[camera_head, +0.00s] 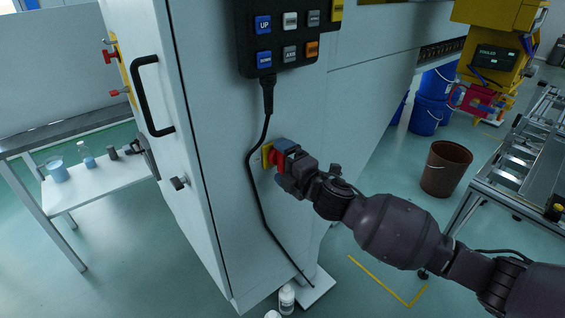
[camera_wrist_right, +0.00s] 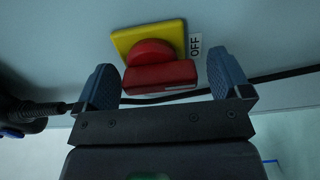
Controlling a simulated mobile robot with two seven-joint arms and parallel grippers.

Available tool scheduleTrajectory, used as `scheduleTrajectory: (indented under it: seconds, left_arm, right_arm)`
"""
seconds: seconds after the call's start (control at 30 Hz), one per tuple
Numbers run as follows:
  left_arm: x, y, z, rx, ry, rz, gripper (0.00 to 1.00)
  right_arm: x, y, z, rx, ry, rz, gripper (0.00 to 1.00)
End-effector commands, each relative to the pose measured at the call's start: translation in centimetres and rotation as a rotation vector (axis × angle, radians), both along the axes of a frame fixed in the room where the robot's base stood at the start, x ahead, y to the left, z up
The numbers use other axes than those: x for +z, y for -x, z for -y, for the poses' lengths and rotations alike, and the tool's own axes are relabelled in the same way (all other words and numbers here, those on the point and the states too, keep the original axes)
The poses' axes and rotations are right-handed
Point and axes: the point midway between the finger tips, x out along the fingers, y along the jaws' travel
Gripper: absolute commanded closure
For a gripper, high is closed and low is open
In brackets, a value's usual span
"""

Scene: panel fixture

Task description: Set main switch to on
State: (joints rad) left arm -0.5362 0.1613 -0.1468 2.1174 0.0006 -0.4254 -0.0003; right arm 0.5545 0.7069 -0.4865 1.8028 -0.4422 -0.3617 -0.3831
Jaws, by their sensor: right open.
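The main switch is a red rotary knob (camera_wrist_right: 160,75) on a square yellow plate (camera_wrist_right: 128,38), mounted on the side of a pale cabinet. A white label reading OFF (camera_wrist_right: 195,46) is beside the plate. In the head view the red knob (camera_head: 276,158) is partly hidden by my right gripper (camera_head: 281,154). In the wrist view my right gripper (camera_wrist_right: 162,75) is open, with one blue-grey finger on each side of the knob's bar and visible gaps between. Whether the fingertips reach past the bar is hard to tell. My left gripper is not in view.
A control pendant (camera_head: 284,35) hangs above the switch, and its black cable (camera_head: 258,190) runs down close beside the plate. A black door handle (camera_head: 147,95) is on the cabinet's left face. A brown bin (camera_head: 445,168) stands on the floor at right.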

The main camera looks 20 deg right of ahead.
Motion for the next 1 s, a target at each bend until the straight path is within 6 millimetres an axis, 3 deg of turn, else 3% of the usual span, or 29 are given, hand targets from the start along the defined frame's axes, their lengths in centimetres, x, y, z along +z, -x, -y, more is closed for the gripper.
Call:
scheduleTrajectory:
  seconds: [0.27,0.6,1.0]
  left_arm:
    - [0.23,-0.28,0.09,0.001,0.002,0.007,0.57]
    - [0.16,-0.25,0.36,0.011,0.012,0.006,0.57]
    - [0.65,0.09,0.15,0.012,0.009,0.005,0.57]
  right_arm:
    - [0.04,-0.11,-0.04,0.000,0.000,0.000,0.04]
    - [0.04,-0.10,-0.02,0.000,0.000,0.000,0.53]
    - [0.37,-0.06,-0.13,0.000,-0.081,-0.026,0.53]
